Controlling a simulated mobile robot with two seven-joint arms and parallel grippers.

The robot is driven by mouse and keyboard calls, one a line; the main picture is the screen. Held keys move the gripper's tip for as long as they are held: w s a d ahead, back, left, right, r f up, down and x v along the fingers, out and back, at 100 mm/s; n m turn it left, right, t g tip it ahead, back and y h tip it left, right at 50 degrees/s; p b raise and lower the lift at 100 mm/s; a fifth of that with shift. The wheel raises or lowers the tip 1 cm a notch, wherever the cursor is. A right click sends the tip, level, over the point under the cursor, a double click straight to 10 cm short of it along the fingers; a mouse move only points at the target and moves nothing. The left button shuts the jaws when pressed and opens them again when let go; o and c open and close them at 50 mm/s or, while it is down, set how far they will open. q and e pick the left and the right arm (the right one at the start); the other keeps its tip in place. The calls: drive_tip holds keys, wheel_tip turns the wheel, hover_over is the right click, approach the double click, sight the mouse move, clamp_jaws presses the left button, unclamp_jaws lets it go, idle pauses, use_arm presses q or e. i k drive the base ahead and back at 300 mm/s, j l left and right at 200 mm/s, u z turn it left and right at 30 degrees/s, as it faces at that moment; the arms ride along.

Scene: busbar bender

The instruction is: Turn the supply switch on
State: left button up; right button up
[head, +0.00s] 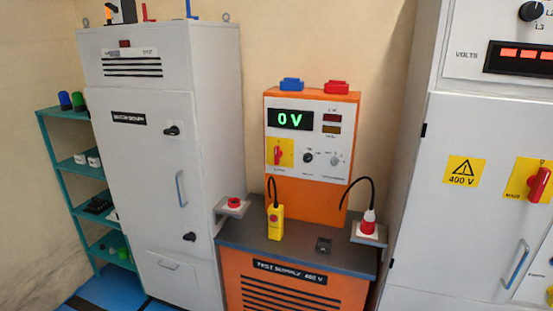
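The orange test supply unit (308,200) stands in the middle of the head view, with a display (290,119) reading "0 V" in green. A red rotary switch (277,155) on a yellow plate sits at the left of its white panel, its handle looking about upright. Its label is too small to read. A second red rotary switch (539,184) on a yellow plate is on the grey cabinet at the right, with its handle tilted. Neither of my grippers is in view.
A yellow pendant (275,222) on a black cable, a red button (235,202) and a red-and-white plug (368,222) are around the unit's dark shelf (300,244). Grey cabinets (150,180) flank it. A teal rack (75,175) stands at far left.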

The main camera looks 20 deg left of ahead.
sight(278, 153)
drive_tip(key=i+j, duration=0.15)
drive_tip(key=j, duration=0.2)
drive_tip(key=i+j, duration=0.15)
drive_tip(key=j, duration=0.2)
drive_tip(key=i+j, duration=0.15)
drive_tip(key=j, duration=0.25)
drive_tip(key=i+j, duration=0.15)
drive_tip(key=j, duration=0.2)
drive_tip(key=i+j, duration=0.15)
drive_tip(key=j, duration=0.2)
drive_tip(key=i+j, duration=0.15)
drive_tip(key=j, duration=0.2)
drive_tip(key=i+j, duration=0.15)
drive_tip(key=j, duration=0.2)
drive_tip(key=z, duration=0.05)
